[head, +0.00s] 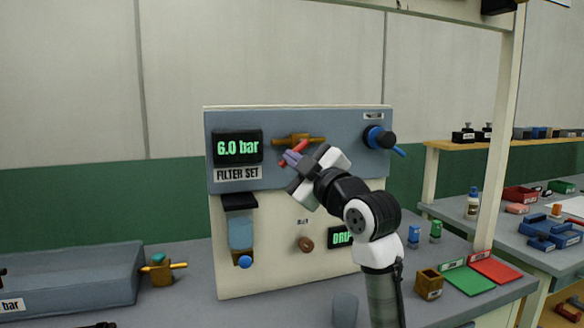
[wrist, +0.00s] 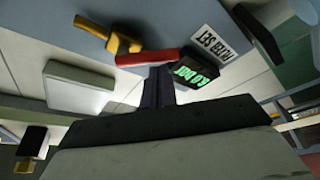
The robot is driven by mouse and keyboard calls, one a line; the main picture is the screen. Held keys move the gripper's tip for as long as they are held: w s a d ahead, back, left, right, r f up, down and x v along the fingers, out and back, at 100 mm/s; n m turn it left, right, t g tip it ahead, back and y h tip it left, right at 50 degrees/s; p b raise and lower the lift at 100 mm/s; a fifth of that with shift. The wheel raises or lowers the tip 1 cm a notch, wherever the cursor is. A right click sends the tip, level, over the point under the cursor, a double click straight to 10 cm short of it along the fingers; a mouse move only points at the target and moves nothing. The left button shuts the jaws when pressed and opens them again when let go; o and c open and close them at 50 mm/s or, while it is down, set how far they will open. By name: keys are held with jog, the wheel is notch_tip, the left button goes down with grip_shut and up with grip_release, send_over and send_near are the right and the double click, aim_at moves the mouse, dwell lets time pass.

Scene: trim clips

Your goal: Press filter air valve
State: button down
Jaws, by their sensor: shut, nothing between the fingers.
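A brass valve (head: 298,138) with a red lever (head: 300,147) sits on the grey upper part of the upright panel (head: 345,160). In the wrist view the red lever (wrist: 146,57) crosses just beyond my fingertips, with the brass body (wrist: 118,40) behind it. My gripper (head: 291,158) is shut and empty, its tips close at the lever; I cannot tell if they touch it. A display reading 6.0 bar (head: 238,147) is left of the valve, above a FILTER SET label (head: 237,173). My gripper hides part of the panel below the valve.
A blue-black knob (head: 380,138) is at the panel's upper right. A filter bowl (head: 241,232) and a brown knob (head: 306,244) are lower down. A grey block with a brass fitting (head: 162,270) lies at left. Green and red pads (head: 470,280) and small parts are at right.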

jog(key=n, duration=0.2)
jog(key=d+f+n+g+b, duration=0.1)
jog(key=n, duration=0.1)
jog(key=d+n+g, duration=0.1)
jog(key=n, duration=0.2)
jog(key=shift+w+f, duration=0.3)
jog(key=shift+w, duration=0.05)
jog(key=shift+a, duration=0.1)
